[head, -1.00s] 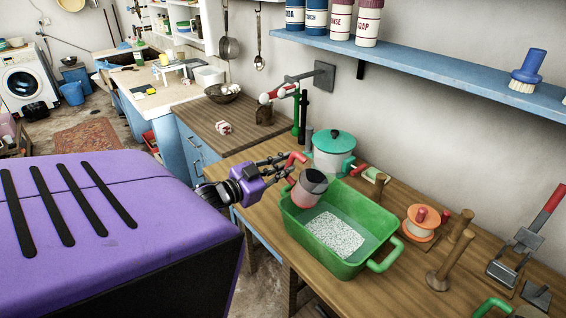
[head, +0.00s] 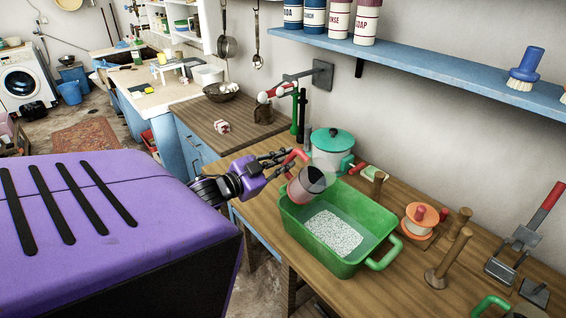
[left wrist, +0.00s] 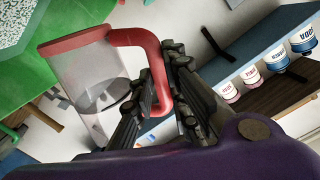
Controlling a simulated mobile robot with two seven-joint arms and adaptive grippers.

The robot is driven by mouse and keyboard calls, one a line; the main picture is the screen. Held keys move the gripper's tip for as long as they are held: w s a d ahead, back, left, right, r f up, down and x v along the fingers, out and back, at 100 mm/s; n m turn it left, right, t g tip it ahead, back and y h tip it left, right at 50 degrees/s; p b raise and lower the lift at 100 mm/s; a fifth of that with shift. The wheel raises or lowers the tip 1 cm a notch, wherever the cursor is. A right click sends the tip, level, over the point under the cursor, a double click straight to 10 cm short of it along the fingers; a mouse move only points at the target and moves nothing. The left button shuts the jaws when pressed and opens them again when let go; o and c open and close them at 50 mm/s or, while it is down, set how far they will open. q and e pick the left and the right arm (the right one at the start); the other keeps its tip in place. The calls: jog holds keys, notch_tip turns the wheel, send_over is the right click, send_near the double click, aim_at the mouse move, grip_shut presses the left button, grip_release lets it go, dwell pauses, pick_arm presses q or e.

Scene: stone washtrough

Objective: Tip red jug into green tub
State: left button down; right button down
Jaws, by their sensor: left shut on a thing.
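White speckled material (head: 333,233) lies on the tub's floor. My left gripper (head: 286,160) is shut on the jug's handle. In the left wrist view the fingers (left wrist: 160,100) close around the red handle of the jug (left wrist: 92,75), and the green tub (left wrist: 75,18) shows at top left. I cannot tell if anything is left in the jug. My right gripper is out of view.
A teal lidded pot (head: 330,145) stands behind the tub. An orange spool (head: 418,221) and wooden pegs (head: 447,258) stand to its right. A blue shelf (head: 440,70) with canisters and a brush (head: 527,68) runs along the wall above.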

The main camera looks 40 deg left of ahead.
pick_arm(q)
jog(key=shift+r, duration=0.15)
jog(key=shift+d+r+m, duration=0.55)
jog(key=shift+m, duration=0.35)
jog(key=shift+w, duration=0.1)
jog(key=shift+d+r+m+g+y, duration=0.15)
jog(key=shift+d+r+m+y, duration=0.05)
jog(key=shift+d+m, duration=0.25)
jog(key=shift+d+r+m+g+y, duration=0.15)
jog(key=shift+d+m+y, duration=0.05)
jog(key=shift+d+m, duration=0.2)
dwell(1.0)
jog(key=shift+w+d+r+m, duration=0.15)
jog(key=shift+d+m, duration=0.7)
jog(key=shift+m, duration=0.1)
dwell(0.7)
